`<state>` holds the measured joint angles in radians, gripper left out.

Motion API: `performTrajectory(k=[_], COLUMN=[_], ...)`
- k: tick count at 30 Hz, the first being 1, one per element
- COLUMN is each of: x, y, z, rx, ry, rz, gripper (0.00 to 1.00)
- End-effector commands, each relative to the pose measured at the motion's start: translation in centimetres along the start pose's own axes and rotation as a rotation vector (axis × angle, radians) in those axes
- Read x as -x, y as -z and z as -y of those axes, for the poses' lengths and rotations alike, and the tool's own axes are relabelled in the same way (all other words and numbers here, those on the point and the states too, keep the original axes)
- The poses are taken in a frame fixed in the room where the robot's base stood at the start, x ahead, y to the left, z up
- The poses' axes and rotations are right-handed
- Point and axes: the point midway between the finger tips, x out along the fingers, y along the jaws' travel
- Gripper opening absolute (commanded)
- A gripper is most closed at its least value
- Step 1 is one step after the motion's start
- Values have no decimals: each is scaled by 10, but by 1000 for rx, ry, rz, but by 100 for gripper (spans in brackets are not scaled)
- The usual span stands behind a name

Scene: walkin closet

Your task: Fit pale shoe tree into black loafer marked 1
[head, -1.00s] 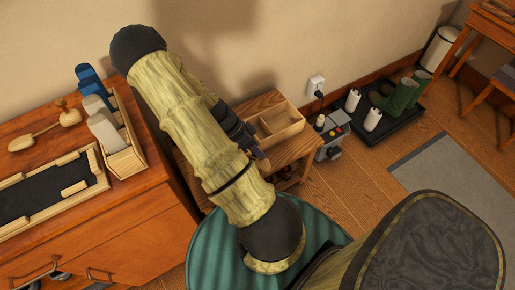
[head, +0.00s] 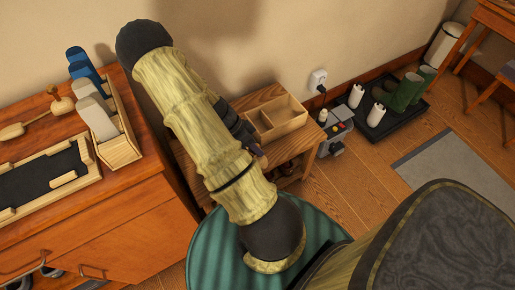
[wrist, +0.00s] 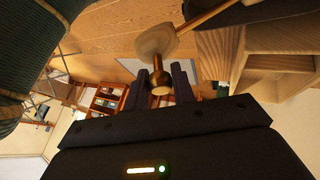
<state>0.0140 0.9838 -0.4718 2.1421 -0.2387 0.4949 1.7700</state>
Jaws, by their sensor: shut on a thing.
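In the wrist view my gripper (wrist: 159,71) is shut on a wooden shoe tree (wrist: 155,41), at its knob and brass-coloured neck. The shoe tree's rounded wooden piece and a thin rod extend beyond the fingertips. Its far end is not clearly visible. In the head view my arm hides the gripper's hold. Another wooden shoe tree (head: 40,116) lies on the dresser at the left. I cannot make out a black loafer marked 1. Dark shoes (head: 286,168) show partly under the small bench, with no readable mark.
A divided wooden box (head: 284,112) sits on the bench. The dresser (head: 140,195) carries a black-floored wooden tray (head: 88,178) and a rack of blue and grey pieces (head: 118,151). A boot tray (head: 406,118) and a grey box (head: 338,135) stand along the wall. Floor is open near the rug (head: 450,175).

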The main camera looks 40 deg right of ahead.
Motion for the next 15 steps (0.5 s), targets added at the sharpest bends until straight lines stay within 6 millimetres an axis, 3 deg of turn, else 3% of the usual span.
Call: performTrajectory(k=[15], x=[3], y=[-6], z=[28], rx=[-26], ry=[57], rz=[17], gripper=[0])
